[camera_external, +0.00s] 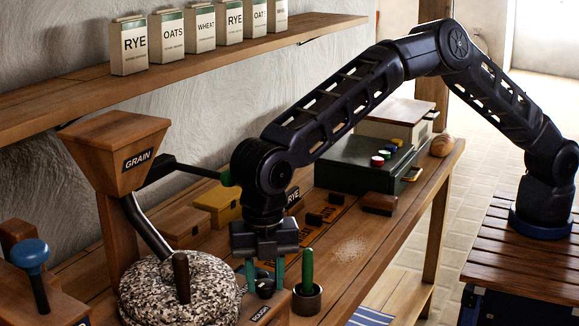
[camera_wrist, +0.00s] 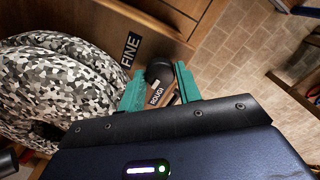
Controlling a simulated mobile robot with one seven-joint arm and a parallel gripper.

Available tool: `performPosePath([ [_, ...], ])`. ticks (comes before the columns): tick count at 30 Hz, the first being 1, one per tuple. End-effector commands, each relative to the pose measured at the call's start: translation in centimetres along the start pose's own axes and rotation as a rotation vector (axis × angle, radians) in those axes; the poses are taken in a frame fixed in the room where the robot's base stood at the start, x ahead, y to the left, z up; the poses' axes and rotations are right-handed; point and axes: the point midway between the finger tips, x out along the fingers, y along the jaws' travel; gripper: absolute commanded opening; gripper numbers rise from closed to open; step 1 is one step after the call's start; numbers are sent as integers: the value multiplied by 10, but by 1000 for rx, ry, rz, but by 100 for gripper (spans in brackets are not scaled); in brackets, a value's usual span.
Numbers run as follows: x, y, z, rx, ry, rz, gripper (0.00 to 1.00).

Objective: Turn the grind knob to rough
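The grind knob (camera_external: 265,288) is small, black and round. It sits beside the speckled millstone, near a ROUGH label (camera_external: 260,313). In the wrist view the knob (camera_wrist: 159,72) lies between a FINE label (camera_wrist: 131,48) and the ROUGH label (camera_wrist: 156,97). My gripper (camera_external: 265,282) points down over it, with one green finger on each side. In the wrist view my gripper (camera_wrist: 161,68) is open around the knob, with narrow gaps seeming to show beside it. I cannot tell which setting the knob points to.
The millstone (camera_external: 150,291) with its upright handle (camera_external: 181,277) stands left of my gripper. The wooden grain hopper (camera_external: 115,140) rises behind it. A green-handled tool stands in a dark cup (camera_external: 307,299) close on the right. A blue-topped lever (camera_external: 30,255) is at far left.

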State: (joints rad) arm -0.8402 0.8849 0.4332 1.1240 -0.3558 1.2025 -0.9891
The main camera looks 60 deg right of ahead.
Motion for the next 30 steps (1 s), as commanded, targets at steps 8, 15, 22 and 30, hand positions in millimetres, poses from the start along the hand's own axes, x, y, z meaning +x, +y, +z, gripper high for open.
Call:
performPosePath([
  [8,0,0,0,1,0,0,54],
  [15,-8,0,0,1,0,1,54],
  [22,-46,1,0,1,1,3,54],
  [30,-90,0,0,1,1,2,54],
])
